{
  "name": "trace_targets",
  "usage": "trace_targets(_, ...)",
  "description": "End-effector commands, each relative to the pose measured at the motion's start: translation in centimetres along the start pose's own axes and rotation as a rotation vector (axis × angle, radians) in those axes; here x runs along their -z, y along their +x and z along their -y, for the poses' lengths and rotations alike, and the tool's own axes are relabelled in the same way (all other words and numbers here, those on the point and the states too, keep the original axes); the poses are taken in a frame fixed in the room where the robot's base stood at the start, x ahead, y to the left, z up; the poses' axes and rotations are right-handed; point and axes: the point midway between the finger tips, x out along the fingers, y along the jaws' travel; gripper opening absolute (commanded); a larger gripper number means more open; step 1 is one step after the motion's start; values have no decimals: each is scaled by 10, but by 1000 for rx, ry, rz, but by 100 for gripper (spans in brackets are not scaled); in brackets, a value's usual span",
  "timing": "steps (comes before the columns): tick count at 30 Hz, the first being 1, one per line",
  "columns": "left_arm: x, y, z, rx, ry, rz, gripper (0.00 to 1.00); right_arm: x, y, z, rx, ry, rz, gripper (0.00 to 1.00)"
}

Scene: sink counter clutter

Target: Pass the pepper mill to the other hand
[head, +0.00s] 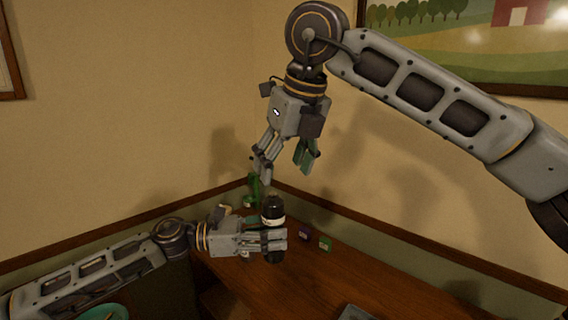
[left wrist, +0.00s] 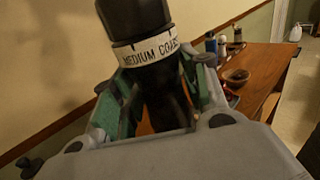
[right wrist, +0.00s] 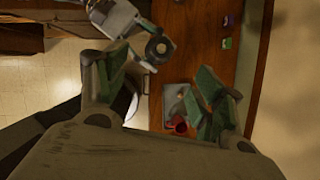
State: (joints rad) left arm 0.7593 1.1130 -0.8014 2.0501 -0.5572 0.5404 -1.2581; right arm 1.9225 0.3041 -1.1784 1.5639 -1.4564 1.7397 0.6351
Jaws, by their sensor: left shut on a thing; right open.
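The pepper mill (head: 272,207) is black with a pale label band, held upright above the wooden counter. In the left wrist view the mill (left wrist: 142,22) stands between the green-padded fingers, its label reading "MEDIUM COA…". My left gripper (head: 276,243) is shut on the mill's lower body. My right gripper (head: 285,165) is open and empty, pointing down, above the mill and apart from it. In the right wrist view the mill's round top (right wrist: 158,49) shows beyond the open fingers (right wrist: 160,90). The mill's lower end is partly hidden by my left fingers.
The wooden counter (head: 290,285) runs along the wall. A purple item (head: 304,235) and a green item (head: 325,243) stand near its back edge. A green bottle (head: 256,188) stands in the corner. A grey tray (right wrist: 172,97) with a red cup (right wrist: 179,123) is on the counter. A bowl (left wrist: 237,76) sits farther along.

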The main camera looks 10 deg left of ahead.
Motion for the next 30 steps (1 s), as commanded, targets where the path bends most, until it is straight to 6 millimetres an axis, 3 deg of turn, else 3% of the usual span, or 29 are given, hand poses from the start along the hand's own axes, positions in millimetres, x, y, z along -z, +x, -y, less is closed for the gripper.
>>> trace_targets(14,-1,0,0,0,1,1,13,0,7,0,-2,0,0,68)
trace_targets(30,-1,0,0,0,1,1,13,0,63,-1,-4,-1,-1,68)
